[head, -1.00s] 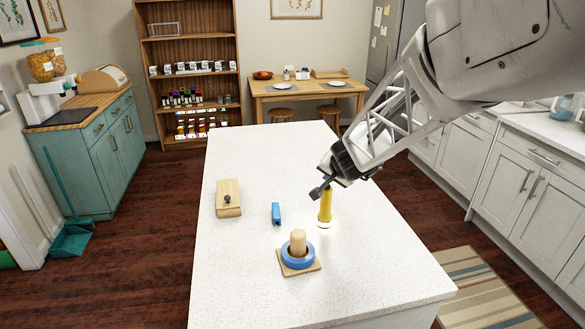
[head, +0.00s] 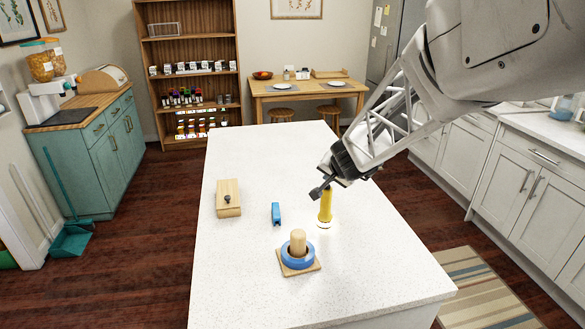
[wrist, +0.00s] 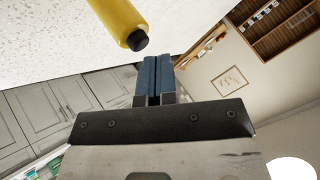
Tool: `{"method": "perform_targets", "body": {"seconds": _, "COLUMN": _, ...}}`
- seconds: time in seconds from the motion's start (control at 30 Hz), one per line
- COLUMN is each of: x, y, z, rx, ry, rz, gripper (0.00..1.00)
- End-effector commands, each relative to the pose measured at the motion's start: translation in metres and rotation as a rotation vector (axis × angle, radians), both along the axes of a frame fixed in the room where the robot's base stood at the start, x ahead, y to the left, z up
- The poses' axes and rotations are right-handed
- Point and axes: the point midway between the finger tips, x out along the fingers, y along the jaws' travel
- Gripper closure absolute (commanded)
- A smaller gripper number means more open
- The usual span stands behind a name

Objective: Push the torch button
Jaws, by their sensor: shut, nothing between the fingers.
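The yellow torch (head: 325,208) stands upright on the white counter, with a bright glow at its lower end. Its black button end (wrist: 139,41) shows in the wrist view, just beside my fingertips. My gripper (head: 316,193) is shut and empty, close to the torch's top and slightly left of it in the head view. In the wrist view the blue-grey fingers (wrist: 154,66) are pressed together, with a small gap in the picture between them and the button. My wrist partly hides the torch's top in the head view.
On the counter (head: 250,265) are a wooden box with a dark knob (head: 228,200), a small blue object (head: 276,213) and a wooden peg base with a blue ring (head: 298,262). The counter's far half is clear. Cabinets (head: 535,190) line the right side.

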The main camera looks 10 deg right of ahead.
Motion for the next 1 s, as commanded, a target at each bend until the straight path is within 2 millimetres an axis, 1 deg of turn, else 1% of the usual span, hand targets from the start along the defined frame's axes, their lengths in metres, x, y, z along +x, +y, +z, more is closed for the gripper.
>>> {"method": "perform_targets", "body": {"seconds": 0.37, "x": -0.0001, "y": 0.0001, "z": -0.0006, "rx": 0.000, "ry": 0.000, "rz": 0.000, "gripper": 1.00}}
{"method": "perform_targets", "body": {"seconds": 0.73, "x": 0.0000, "y": 0.0001, "z": -0.0084, "rx": 0.001, "ry": 0.000, "rz": -0.001, "gripper": 1.00}}
{"method": "perform_targets", "body": {"seconds": 1.0, "x": 0.0000, "y": 0.0000, "z": -0.0092, "rx": 0.000, "ry": 0.000, "rz": 0.000, "gripper": 1.00}}
